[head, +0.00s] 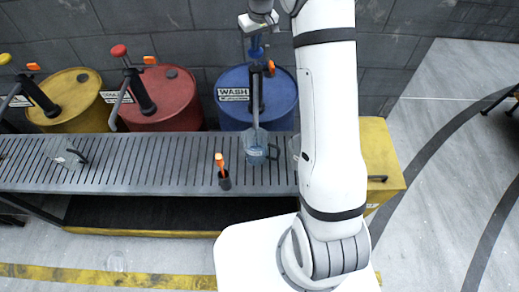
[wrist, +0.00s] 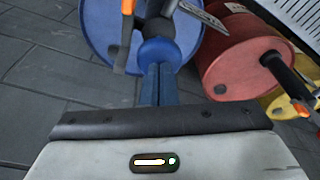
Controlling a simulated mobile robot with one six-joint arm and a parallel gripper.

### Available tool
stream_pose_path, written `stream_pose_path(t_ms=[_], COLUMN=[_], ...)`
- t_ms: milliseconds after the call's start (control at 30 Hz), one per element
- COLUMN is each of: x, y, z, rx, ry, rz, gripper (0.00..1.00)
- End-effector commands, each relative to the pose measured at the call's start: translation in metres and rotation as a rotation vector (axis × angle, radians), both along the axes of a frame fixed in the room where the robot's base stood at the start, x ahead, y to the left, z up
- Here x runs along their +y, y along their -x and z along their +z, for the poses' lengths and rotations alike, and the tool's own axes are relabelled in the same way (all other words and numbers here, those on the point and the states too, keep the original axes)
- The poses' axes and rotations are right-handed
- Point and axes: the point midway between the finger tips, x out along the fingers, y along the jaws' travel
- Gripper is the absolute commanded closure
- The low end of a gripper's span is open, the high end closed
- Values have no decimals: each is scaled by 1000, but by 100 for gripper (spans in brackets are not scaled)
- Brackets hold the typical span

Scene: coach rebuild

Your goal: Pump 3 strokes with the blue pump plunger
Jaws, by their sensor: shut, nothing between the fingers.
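The blue pump plunger's round knob (head: 256,53) stands on top of the pump at the blue drum (head: 232,84), which is labelled WASH. The knob also shows in the wrist view (wrist: 160,50), just past my fingertips. My gripper (head: 255,39) is shut and empty, pointing down at the knob from directly above. I cannot tell whether the fingertips touch it. The pump has an orange part (head: 271,67) at its side. A clear bluish jug (head: 256,147) stands on the grating below the pump's spout.
A red drum (head: 172,88) and a yellow drum (head: 68,92) with similar pumps stand to the left. A grey wall is behind.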

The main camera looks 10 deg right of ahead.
Motion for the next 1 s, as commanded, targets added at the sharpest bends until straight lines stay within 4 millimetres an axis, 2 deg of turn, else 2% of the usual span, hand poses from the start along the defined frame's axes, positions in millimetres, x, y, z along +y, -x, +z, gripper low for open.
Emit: stream_pose_path(t_ms=[700, 1000], x=[0, 0], y=[2, 2], z=[-30, -32], rx=[9, 9], ry=[0, 0], rz=[1, 1], gripper=[100, 100])
